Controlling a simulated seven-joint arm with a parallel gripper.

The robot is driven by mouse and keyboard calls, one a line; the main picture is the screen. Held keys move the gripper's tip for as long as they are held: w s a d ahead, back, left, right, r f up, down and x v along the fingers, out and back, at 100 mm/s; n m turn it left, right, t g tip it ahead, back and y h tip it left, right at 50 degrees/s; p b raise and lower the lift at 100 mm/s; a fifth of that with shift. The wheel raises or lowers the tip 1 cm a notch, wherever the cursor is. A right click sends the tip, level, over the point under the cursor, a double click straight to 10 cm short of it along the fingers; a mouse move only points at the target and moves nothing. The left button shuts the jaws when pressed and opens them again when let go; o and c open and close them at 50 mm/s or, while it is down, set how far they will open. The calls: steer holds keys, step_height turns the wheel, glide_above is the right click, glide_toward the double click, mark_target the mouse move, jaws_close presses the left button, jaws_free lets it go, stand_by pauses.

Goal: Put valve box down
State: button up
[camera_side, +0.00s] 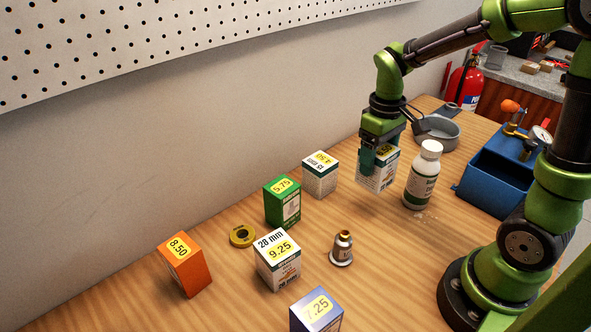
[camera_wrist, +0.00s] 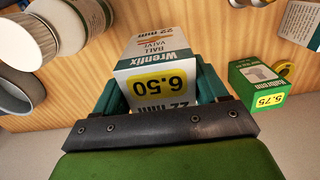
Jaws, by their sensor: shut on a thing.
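The valve box (camera_side: 376,172) is white with a yellow price label. The box is upright, between a white box and a white bottle. I cannot tell whether its base touches the table.
A white bottle (camera_side: 422,175) stands close to the right. A white box (camera_side: 320,174) and a green box (camera_side: 282,201) stand to the left. A grey bowl (camera_side: 437,132) is behind, a blue bin (camera_side: 491,183) at right. Bare wood lies in front of the held box.

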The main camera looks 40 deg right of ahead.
steer(key=w+d, duration=1.1)
steer(key=w, duration=0.2)
steer(key=f, duration=0.8)
steer(key=shift+w+a+f, duration=0.1)
steer(key=shift+a+f, duration=0.1)
steer(key=shift+f, duration=0.1)
steer(key=shift+f, duration=0.2)
steer(key=o, duration=1.3)
